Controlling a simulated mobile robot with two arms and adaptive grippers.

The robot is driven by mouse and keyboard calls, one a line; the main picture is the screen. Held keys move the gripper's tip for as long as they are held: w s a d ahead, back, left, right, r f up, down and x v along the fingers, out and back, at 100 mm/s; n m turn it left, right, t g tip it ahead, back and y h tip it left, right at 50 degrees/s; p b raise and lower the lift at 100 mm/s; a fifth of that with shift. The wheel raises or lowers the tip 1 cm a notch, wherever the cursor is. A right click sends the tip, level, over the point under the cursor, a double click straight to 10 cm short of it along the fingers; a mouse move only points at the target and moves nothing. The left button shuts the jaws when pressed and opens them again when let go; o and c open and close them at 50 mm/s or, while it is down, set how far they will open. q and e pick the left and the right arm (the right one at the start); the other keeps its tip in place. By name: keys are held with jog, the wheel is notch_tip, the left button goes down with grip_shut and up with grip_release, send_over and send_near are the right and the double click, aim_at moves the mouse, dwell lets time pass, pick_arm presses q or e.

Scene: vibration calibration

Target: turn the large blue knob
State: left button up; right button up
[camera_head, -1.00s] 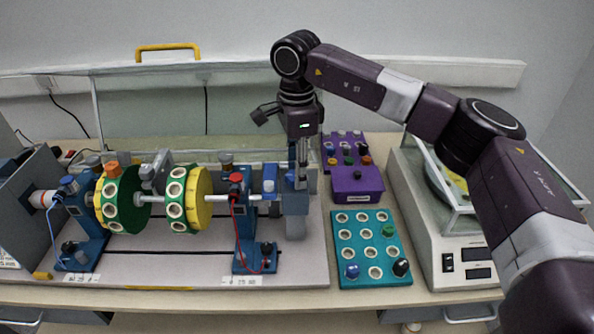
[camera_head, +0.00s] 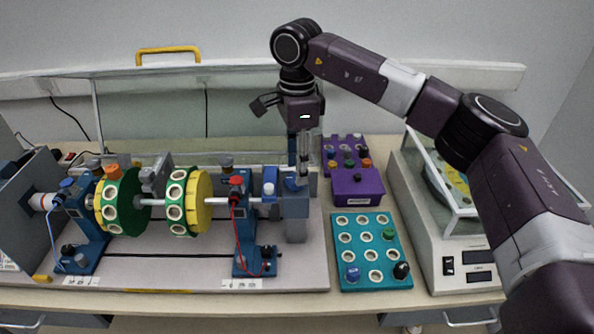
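Several blue knobs show, and I cannot tell for sure which is the large one. One upright blue knob (camera_head: 269,184) stands at the right end of the rotor rig. Another blue knob (camera_head: 67,184) tops the left stand, and a smaller one (camera_head: 352,274) sits in the teal tray. My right gripper (camera_head: 304,174) points down above the grey-blue block (camera_head: 295,205) at the rig's right end, right of the upright knob and apart from it. Its fingers appear edge-on, so their opening is unclear. My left gripper is not in view.
The rig carries two green-and-yellow discs (camera_head: 200,200) on a shaft. The teal tray (camera_head: 395,268) and purple box (camera_head: 355,184) lie to its right, with a white scale (camera_head: 440,265) beyond. A clear shield stands behind.

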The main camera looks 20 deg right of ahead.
notch_tip(320, 180, up, 10)
dwell(0.3)
jog(key=shift+f, duration=0.15)
dwell(0.6)
